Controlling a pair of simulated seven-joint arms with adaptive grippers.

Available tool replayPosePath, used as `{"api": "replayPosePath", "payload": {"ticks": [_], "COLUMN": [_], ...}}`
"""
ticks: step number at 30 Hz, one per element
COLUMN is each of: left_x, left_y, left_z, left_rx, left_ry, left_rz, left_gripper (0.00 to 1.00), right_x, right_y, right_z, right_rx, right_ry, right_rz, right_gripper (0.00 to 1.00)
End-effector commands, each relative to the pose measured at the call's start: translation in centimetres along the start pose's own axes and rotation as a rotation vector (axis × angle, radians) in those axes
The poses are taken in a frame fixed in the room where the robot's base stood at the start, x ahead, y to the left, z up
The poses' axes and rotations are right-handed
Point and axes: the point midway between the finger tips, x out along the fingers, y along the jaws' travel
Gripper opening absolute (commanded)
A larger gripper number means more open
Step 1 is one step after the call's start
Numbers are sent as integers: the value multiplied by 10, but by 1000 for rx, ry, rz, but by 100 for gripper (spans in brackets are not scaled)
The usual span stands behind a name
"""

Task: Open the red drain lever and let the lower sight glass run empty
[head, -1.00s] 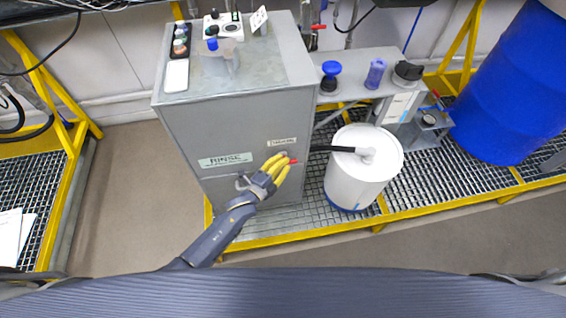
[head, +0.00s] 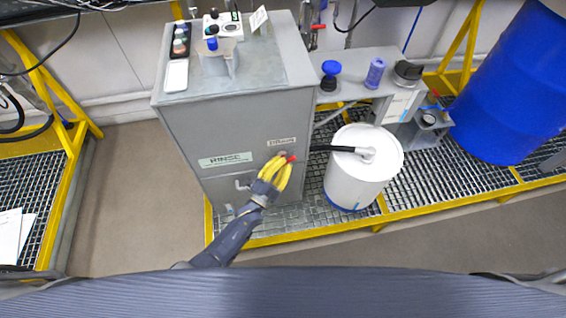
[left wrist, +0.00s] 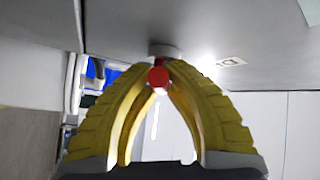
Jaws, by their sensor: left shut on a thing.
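The red drain lever (head: 291,158) sits on the front of the grey cabinet (head: 240,130), below a small label plate. My left gripper (head: 284,164) has yellow fingers and is closed around the lever. In the left wrist view the red lever end (left wrist: 158,77) shows between the fingertips of my left gripper (left wrist: 160,70), with a pale round fitting behind it. The lower sight glass cannot be made out in either view. My right gripper is not in view.
A white drum (head: 350,190) with a black hose stands just right of the cabinet on a grating. A blue barrel (head: 515,85) is at the far right. The floor (head: 140,190) left of the cabinet is clear.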

Motion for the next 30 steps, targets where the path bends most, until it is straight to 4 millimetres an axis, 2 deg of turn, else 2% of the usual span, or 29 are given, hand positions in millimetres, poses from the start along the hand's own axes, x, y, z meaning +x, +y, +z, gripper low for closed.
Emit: {"api": "replayPosePath", "payload": {"ticks": [14, 15, 21, 30], "left_x": [2, 2, 1, -1], "left_y": [-2, -2, -1, 0], "left_z": [0, 1, 0, 0], "left_rx": [-8, -8, -8, -8], "left_ry": [3, 3, 3, 3], "left_rz": [-12, -12, -11, -9], "left_gripper": [0, 12, 36, 37], "right_x": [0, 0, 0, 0], "right_y": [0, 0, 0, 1], "right_z": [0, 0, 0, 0], "right_rx": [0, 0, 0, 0], "right_ry": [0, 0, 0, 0], "right_rz": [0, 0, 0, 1], "right_gripper": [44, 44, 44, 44]}}
